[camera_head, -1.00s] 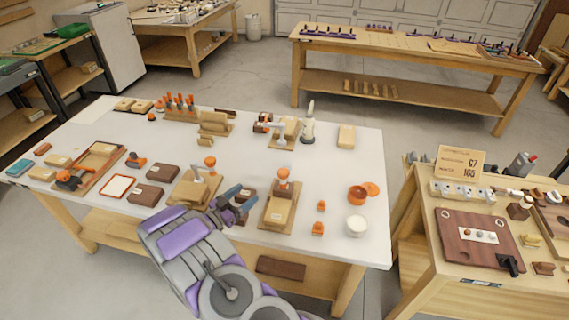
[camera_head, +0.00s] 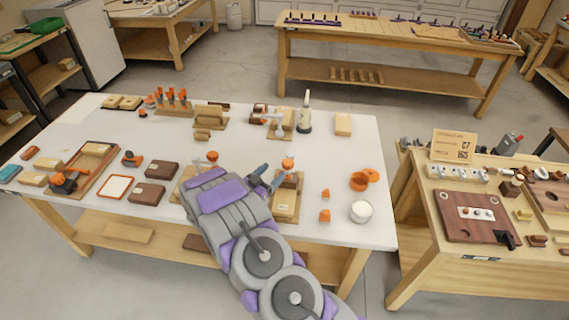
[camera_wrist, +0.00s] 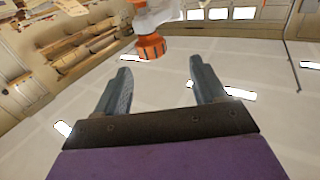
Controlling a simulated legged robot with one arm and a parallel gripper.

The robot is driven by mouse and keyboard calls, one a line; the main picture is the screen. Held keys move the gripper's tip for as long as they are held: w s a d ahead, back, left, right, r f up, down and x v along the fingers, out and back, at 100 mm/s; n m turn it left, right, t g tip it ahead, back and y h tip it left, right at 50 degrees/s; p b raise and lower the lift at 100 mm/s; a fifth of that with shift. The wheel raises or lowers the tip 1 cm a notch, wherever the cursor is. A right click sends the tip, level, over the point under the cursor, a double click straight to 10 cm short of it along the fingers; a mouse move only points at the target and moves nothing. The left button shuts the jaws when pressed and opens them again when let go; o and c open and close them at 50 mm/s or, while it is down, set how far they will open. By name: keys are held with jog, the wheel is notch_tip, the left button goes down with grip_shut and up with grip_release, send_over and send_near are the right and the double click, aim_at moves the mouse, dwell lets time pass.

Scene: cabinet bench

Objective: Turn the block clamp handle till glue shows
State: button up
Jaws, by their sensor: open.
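A clamp with an orange handle (camera_head: 288,164) stands on a light wooden block (camera_head: 284,207) at the front middle of the white-topped bench. My gripper (camera_head: 270,177) is open and just left of this handle, apart from it. In the wrist view, an orange ribbed knob (camera_wrist: 150,46) on a pale clamp body shows beyond the open fingers (camera_wrist: 160,75), with nothing between them. A second orange-topped clamp (camera_head: 212,157) stands to the left, its base partly hidden by my arm. I cannot see any glue at the block joints.
Dark brown blocks (camera_head: 147,194), a framed white panel (camera_head: 116,187) and a tray with an orange tool lie left. Orange pieces (camera_head: 325,216), an orange cup (camera_head: 359,181) and a white pot (camera_head: 361,211) stand right.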

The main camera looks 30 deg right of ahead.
aim_at(291, 160)
jog(key=x, duration=0.3)
jog(key=s+x, duration=0.1)
jog(key=x, duration=0.3)
jog(key=d+b+x, duration=0.1)
jog(key=x, duration=0.2)
jog(key=shift+s+d+f, duration=0.2)
jog(key=shift+s+f, duration=0.1)
jog(key=shift+f, duration=0.1)
jog(key=shift+w+a+r, duration=0.1)
jog(key=shift+w+a, duration=0.05)
jog(key=shift+a, duration=0.05)
jog(key=shift+w+a+r, duration=0.1)
jog(key=shift+a, duration=0.45)
jog(key=shift+a+r, duration=0.15)
jog(key=shift+a, duration=0.4)
jog(key=shift+d+f, duration=0.15)
jog(key=shift+d, duration=0.6)
jog(key=shift+d+f, duration=0.1)
jog(key=shift+d, duration=0.65)
jog(key=c, duration=0.4)
jog(key=shift+c, duration=0.6)
jog(key=shift+a, duration=0.15)
jog(key=shift+c, duration=0.8)
jog(key=shift+a+r, duration=0.1)
jog(key=shift+a, duration=0.65)
jog(key=c, duration=0.3)
jog(key=shift+d, duration=0.1)
